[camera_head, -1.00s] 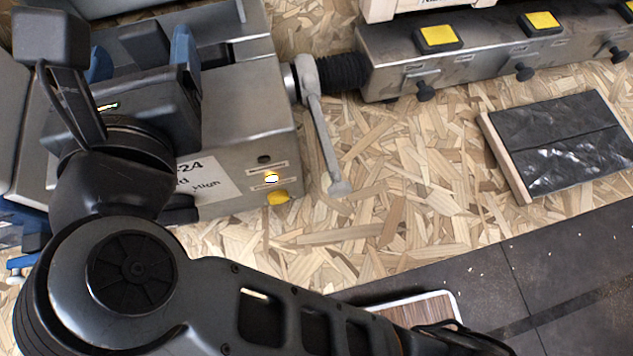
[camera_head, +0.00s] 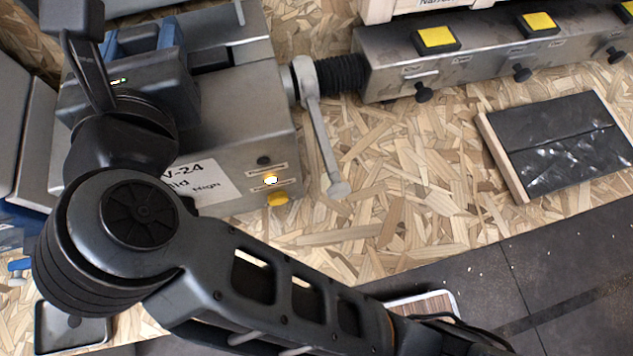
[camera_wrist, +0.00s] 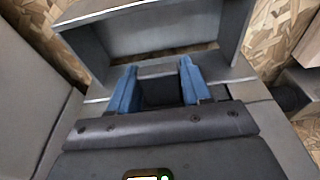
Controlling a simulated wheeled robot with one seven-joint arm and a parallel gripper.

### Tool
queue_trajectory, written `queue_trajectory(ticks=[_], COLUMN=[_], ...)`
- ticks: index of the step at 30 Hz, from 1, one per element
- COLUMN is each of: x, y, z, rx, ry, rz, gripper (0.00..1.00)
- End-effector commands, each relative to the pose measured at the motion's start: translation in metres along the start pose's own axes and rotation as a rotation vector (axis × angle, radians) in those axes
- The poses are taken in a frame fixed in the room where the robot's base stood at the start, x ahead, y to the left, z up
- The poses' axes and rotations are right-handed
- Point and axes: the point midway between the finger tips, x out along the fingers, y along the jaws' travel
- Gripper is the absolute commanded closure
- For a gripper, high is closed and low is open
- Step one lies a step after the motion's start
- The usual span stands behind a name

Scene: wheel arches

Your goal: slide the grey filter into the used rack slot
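My gripper (camera_wrist: 158,88) has two blue fingers, set apart. A dark grey block (camera_wrist: 160,93) fills the space between them and looks like the grey filter, gripped. Its far end is hidden. Straight ahead in the wrist view is an open grey metal frame (camera_wrist: 160,68) with a crossbar and side walls. It looks like the rack, but no label marks a used slot there. In the head view the fingers (camera_head: 138,38) are over the grey metal machine (camera_head: 235,130), partly hidden by my wrist. I cannot tell whether the filter touches the frame.
A lever (camera_head: 322,140) sticks out of the machine's right side beside a black bellows (camera_head: 341,74). A metal rail with yellow pads (camera_head: 437,37) runs along the back right. A black panel in a wooden frame (camera_head: 560,145) lies at right. Bare chipboard (camera_head: 400,190) lies between.

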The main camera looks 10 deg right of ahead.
Motion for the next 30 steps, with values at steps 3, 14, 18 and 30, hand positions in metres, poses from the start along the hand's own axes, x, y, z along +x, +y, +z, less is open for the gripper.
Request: queue_trajectory(ticks=[3,14,18,30], x=[0.0,-0.004,-0.007,-0.015], y=[0.0,0.0,0.0,0.0], z=[0.0,0.019,0.034,0.075], rx=[0.0,0.0,0.0,0.0], ry=[0.0,-0.001,0.0,0.0], rz=[0.0,0.0,0.0,0.0], gripper=[0.64,0.75,0.75,0.75])
